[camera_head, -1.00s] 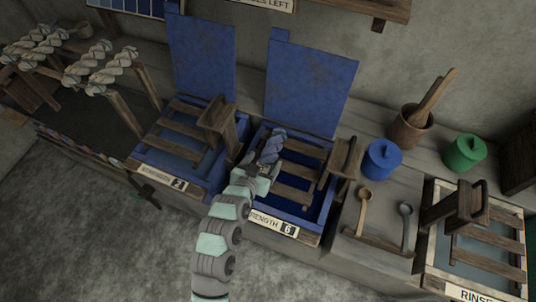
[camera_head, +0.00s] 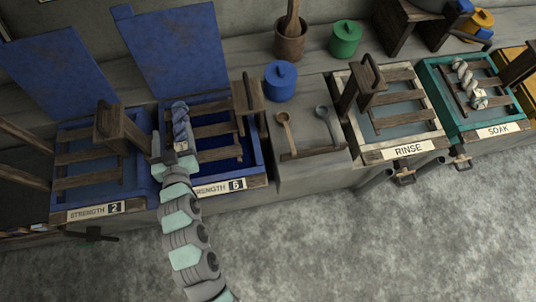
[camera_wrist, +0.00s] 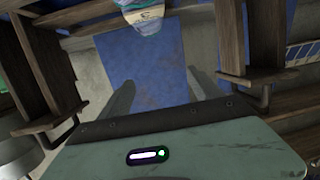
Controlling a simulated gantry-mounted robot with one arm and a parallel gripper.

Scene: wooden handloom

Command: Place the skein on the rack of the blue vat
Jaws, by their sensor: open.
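A twisted blue-and-pale skein (camera_head: 181,125) lies along the left part of the wooden slatted rack (camera_head: 215,131) of the blue vat labelled STRENGTH 6 (camera_head: 257,158). Its near end also shows at the top of the wrist view (camera_wrist: 143,14). My gripper (camera_head: 177,152) is at the skein's near end, over the vat's left side. In the wrist view my two fingers (camera_wrist: 162,85) are spread apart with nothing between them, and the skein appears beyond their tips. Whether a finger touches it I cannot tell.
Another blue vat, STRENGTH 2 (camera_head: 130,190), stands at left, with a wooden post (camera_head: 118,128) beside my gripper. A wooden upright (camera_head: 247,95) stands at right. Further right are a blue lidded pot (camera_head: 280,82), spoons (camera_head: 287,132), the RINSE vat (camera_head: 440,143) and the SOAK vat holding a pale skein (camera_head: 468,82).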

